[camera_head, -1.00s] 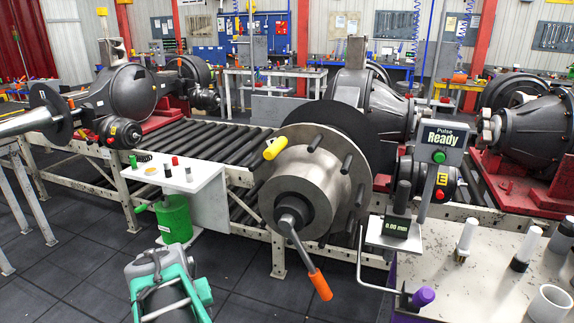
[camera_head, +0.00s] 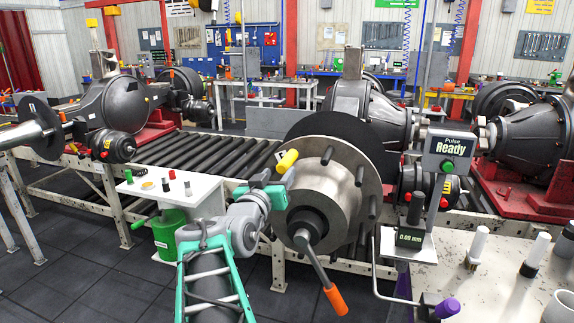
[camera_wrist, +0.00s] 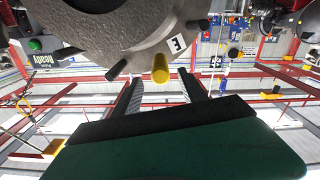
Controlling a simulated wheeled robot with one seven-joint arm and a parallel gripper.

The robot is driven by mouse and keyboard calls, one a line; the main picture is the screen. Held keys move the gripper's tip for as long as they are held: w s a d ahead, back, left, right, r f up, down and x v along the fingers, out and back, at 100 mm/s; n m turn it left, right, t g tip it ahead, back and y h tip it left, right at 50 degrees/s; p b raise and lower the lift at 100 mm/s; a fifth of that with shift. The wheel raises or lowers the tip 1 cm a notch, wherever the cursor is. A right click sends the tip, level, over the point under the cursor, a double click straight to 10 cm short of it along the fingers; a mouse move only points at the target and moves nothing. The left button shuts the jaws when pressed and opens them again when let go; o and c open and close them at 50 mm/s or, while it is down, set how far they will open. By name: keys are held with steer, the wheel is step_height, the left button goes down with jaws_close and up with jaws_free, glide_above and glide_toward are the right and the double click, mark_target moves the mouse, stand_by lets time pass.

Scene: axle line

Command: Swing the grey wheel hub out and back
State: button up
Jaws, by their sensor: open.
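The grey wheel hub (camera_head: 327,185) faces me in the middle of the head view, on the end of an axle housing. Several dark studs and one yellow stud (camera_head: 287,161) stick out of its flange. A crank with an orange handle (camera_head: 335,299) hangs at its front. My gripper (camera_head: 283,182) is at the hub's upper left, close to the yellow stud. In the wrist view my open gripper (camera_wrist: 158,88) has its two dark fingers apart. The yellow stud (camera_wrist: 160,68) appears between and beyond them; I cannot tell if they touch it. The hub's rim (camera_wrist: 125,35) fills the top.
A display reading "Pulse Ready" (camera_head: 450,145) stands right of the hub, above a gauge reading 0.00 mm (camera_head: 411,238). A purple knob (camera_head: 446,308) is below. A small white table (camera_head: 205,190) and green canister (camera_head: 172,235) stand at left. Roller conveyor (camera_head: 190,150) runs behind.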

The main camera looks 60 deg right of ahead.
mark_target(286, 165)
steer(key=d, duration=0.2)
steer(key=d+p, duration=0.1)
steer(key=d, duration=0.2)
steer(key=w+d+p, duration=0.1)
steer(key=d, duration=0.1)
steer(key=shift+w+d+f, duration=0.1)
steer(key=shift+d, duration=0.1)
steer(key=shift+c, duration=0.3)
jaws_close()
stand_by(0.7)
